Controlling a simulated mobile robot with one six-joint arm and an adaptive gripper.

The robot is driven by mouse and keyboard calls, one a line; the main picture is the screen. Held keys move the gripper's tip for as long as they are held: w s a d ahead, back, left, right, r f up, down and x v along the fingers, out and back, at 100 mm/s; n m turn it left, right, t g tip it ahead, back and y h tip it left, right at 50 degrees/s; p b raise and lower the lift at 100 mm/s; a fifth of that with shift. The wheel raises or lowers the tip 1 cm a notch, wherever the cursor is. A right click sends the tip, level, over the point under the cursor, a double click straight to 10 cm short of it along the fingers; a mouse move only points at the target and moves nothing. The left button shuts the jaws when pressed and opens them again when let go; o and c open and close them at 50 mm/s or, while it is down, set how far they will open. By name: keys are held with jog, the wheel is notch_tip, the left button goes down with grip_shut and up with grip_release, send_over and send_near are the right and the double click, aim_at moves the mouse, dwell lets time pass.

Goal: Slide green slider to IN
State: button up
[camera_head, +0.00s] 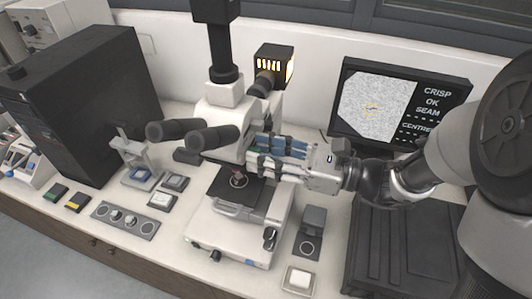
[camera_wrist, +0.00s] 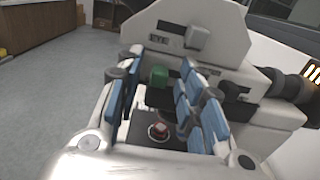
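The green slider (camera_wrist: 159,77) is a small green block on the white microscope body, seen in the wrist view between the blue-padded fingers of my gripper (camera_wrist: 160,66). The fingers stand apart, with a gap visible beside the block; I cannot tell whether either touches it. No IN mark is legible. In the head view my gripper (camera_head: 258,152) reaches from the right to the microscope (camera_head: 222,116), just above its stage (camera_head: 238,186). The fingers hide the green slider there. The dark stage with a small reddish sample (camera_wrist: 158,130) shows below the fingers in the wrist view.
The eyepieces (camera_head: 190,135) stick out left of my gripper. A lit lamp housing (camera_head: 273,62) is behind it and a monitor (camera_head: 400,100) at the right. A black cabinet (camera_head: 80,105) and several small trays stand at the left. The bench front (camera_head: 130,255) is mostly clear.

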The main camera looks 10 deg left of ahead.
grip_shut()
dwell(0.4)
